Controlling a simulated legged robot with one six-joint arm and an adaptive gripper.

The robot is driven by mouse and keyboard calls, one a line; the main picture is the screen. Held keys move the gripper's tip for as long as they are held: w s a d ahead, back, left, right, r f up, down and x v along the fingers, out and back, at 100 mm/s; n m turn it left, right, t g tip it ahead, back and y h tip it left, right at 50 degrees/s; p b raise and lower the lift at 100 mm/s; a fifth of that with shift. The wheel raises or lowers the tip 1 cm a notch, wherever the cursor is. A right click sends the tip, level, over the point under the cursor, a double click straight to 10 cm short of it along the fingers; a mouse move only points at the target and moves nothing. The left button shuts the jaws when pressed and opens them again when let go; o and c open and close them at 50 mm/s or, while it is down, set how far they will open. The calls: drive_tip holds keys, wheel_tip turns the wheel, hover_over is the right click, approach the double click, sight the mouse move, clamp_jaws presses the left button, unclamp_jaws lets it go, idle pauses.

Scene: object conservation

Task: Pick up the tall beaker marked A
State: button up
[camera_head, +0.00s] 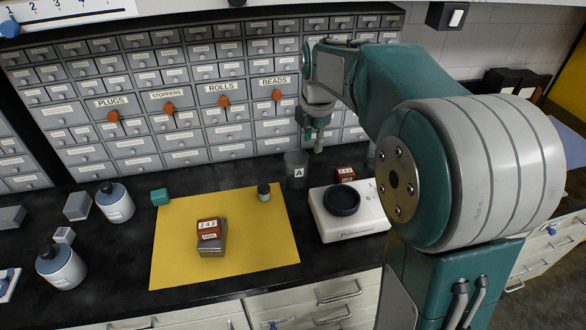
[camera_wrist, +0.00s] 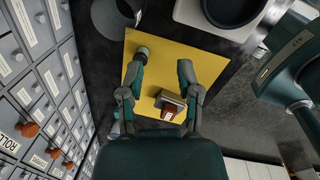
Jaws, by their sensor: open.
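The beaker marked A (camera_head: 297,172) is a clear, dark-looking glass with a white label. It stands upright on the black bench, just past the yellow mat's back right corner. In the wrist view, what looks like this beaker (camera_wrist: 110,20) is at the top left, partly cut off, with a pale label at its right side. My gripper (camera_head: 314,143) points down above the bench, above and a little right of the beaker in the head view. In the wrist view my gripper (camera_wrist: 161,70) has its fingers spread and empty, over the yellow mat.
A white scale (camera_head: 360,226) with a black dish stands right of the beaker, a small red-brown block (camera_head: 345,174) behind it. A dark small jar (camera_head: 263,192) and stacked blocks (camera_head: 210,238) sit on the yellow mat (camera_head: 175,250). Drawer cabinets (camera_head: 190,137) rise behind.

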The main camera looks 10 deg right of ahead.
drive_tip(key=w+d+f+n+g, duration=0.1)
drive_tip(key=w+d+f+n, duration=0.1)
drive_tip(key=w+f+n, duration=0.45)
approach(306, 182)
drive_tip(key=shift+w+d+f, duration=0.15)
drive_tip(key=shift+w+d, duration=0.2)
drive_tip(key=shift+w, duration=0.15)
drive_tip(key=shift+a+f, duration=0.15)
drive_tip(key=shift+f, duration=1.4)
drive_tip(key=shift+a+f, duration=0.1)
drive_tip(key=shift+f, duration=1.5)
clamp_jaws()
